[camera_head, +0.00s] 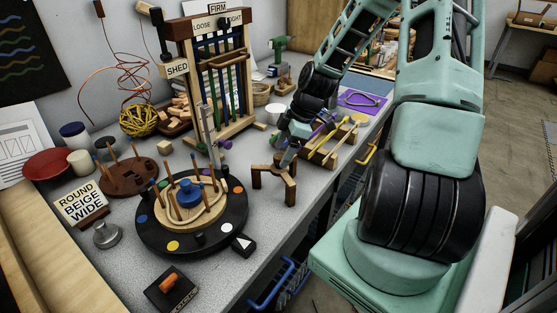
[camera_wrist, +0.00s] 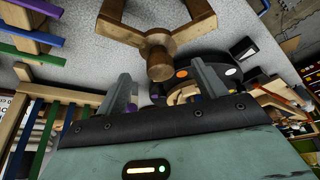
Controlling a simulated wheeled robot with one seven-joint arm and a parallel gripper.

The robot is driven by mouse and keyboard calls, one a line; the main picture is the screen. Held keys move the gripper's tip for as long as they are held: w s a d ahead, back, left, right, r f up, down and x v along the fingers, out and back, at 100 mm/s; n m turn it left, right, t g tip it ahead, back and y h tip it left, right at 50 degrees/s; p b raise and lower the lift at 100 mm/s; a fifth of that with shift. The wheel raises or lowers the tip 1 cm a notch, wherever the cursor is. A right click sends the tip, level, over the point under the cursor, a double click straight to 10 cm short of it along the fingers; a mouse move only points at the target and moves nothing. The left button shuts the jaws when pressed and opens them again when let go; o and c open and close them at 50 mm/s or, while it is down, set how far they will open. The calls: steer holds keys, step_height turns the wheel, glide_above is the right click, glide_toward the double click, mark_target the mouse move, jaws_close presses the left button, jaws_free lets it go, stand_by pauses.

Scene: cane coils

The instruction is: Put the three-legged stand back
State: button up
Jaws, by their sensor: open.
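The three-legged stand (camera_head: 274,186) is brown wood and stands upright on the grey bench top, right of the round black turntable. My gripper (camera_head: 287,158) is just above the stand in the head view. In the wrist view the stand's hub and spreading legs (camera_wrist: 158,42) lie just beyond my fingertips (camera_wrist: 160,82). The fingers are apart, with the round wooden knob of the stand in line with the gap between them. Nothing is held. I cannot tell whether a finger touches the stand.
The black turntable (camera_head: 150,236) carries a wooden disc with pegs and a blue centre. A wooden rack (camera_head: 322,150) with coloured bars lies behind the stand to the right. A tall wooden frame (camera_head: 190,92) stands behind. The bench's front edge is close by on the right.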

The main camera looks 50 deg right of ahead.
steer(key=v, duration=0.8)
steer(key=a+g, duration=0.2)
steer(key=a, duration=1.1)
steer(key=s+a+r+m+h, duration=0.1)
steer(key=s+a+r, duration=0.1)
steer(key=s+a, duration=0.6)
steer(key=s+a+r+m+h, duration=0.1)
steer(key=s+a+r+h, duration=0.1)
steer(key=s+a, duration=0.7)
steer(key=a+r, duration=0.1)
steer(key=a, duration=0.5)
steer(key=shift+a+m+g, duration=0.15)
steer(key=shift+m+g, duration=0.25)
steer(key=shift+w, duration=0.1)
